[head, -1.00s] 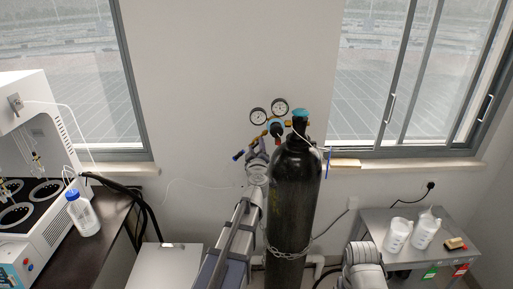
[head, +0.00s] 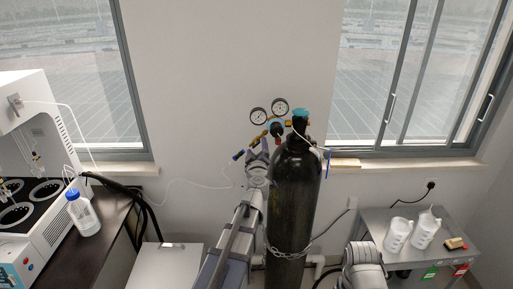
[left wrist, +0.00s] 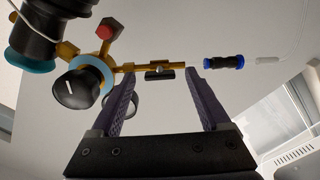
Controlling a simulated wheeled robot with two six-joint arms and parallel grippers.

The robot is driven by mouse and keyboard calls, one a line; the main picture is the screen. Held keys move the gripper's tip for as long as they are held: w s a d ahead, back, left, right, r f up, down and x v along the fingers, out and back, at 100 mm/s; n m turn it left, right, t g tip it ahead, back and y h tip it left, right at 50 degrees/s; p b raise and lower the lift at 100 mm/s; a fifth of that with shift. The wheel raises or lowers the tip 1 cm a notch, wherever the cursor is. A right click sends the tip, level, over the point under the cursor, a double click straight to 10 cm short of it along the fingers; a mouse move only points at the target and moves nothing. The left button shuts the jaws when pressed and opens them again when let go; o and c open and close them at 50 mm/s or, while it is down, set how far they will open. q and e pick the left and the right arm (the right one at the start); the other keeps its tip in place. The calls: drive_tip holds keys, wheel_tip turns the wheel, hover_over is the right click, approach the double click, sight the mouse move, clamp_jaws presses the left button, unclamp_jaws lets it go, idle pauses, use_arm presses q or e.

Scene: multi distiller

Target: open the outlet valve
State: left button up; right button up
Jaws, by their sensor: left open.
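The outlet valve (left wrist: 160,72) is a small black handle on a brass tube, seen in the left wrist view. The tube runs from the regulator with its black knob (left wrist: 77,88) to a blue-and-black connector (left wrist: 222,62). My left gripper (left wrist: 162,80) is open, its two dark fingers pointing at the valve, one tip on each side of the handle in the picture. I cannot tell any contact. In the head view, the left gripper (head: 257,147) is at the regulator's left, just below the gauges (head: 268,112), and partly covers the tube. My right gripper is out of view.
The black gas cylinder (head: 291,205), chained upright, stands close to the right of my left gripper. A thin white hose (head: 195,183) hangs from the blue connector. A bench with a distiller (head: 45,200) is at left; a side table (head: 385,222) with white jugs is at right.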

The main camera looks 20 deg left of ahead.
use_arm(q)
drive_tip(key=v, duration=0.6)
drive_tip(key=shift+s, duration=0.3)
drive_tip(key=shift+d, duration=0.25)
